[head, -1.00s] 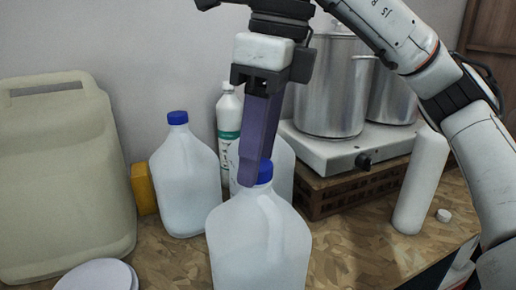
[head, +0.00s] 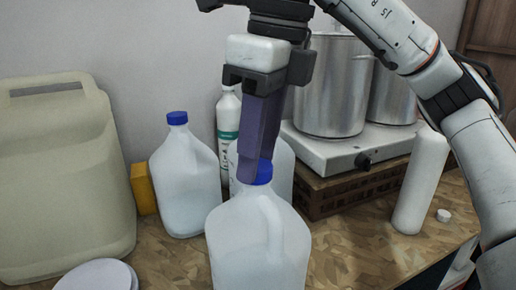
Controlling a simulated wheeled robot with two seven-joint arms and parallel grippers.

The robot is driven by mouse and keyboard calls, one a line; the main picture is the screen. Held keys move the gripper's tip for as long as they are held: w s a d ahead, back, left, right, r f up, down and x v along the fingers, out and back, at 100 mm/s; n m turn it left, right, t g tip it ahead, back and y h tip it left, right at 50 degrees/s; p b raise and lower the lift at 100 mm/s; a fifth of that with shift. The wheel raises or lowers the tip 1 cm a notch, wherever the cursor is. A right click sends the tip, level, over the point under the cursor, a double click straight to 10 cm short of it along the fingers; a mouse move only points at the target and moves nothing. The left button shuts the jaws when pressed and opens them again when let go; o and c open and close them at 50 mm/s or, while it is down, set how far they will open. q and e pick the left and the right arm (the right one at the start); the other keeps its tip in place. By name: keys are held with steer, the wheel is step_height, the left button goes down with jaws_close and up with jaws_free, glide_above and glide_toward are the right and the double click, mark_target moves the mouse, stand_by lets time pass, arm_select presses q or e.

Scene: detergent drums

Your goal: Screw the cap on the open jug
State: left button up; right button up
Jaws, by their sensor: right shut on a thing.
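The front jug (head: 258,245) is translucent white with a handle and stands upright at the bottom middle. A blue cap (head: 264,173) sits at its mouth; how far it is screwed on cannot be told. My right gripper (head: 252,176) comes down from above, its purple fingers shut on the blue cap. The fingers hide the cap's left part. Another jug (head: 186,185) with a blue cap stands behind to the left. A further white jug (head: 281,170) stands behind the fingers, its top hidden. My left gripper is not in view.
A large beige canister (head: 60,180) fills the left. A white bottle with a green label (head: 228,125) stands behind. A hotplate (head: 335,150) with steel pots is at the back right.

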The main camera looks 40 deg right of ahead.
steer(key=m, duration=0.4)
steer(key=shift+f+h, duration=0.15)
steer(key=shift+h, duration=0.15)
steer(key=shift+m, duration=0.3)
steer(key=m, duration=0.2)
steer(key=shift+a+m, duration=0.1)
steer(key=shift+m, duration=0.3)
steer(key=shift+m+h, duration=0.4)
steer(key=shift+m, duration=0.9)
steer(key=m, duration=0.3)
steer(key=o, duration=0.8)
steer(key=shift+m+h, duration=0.3)
steer(key=shift+m, duration=0.3)
steer(key=o, duration=0.9)
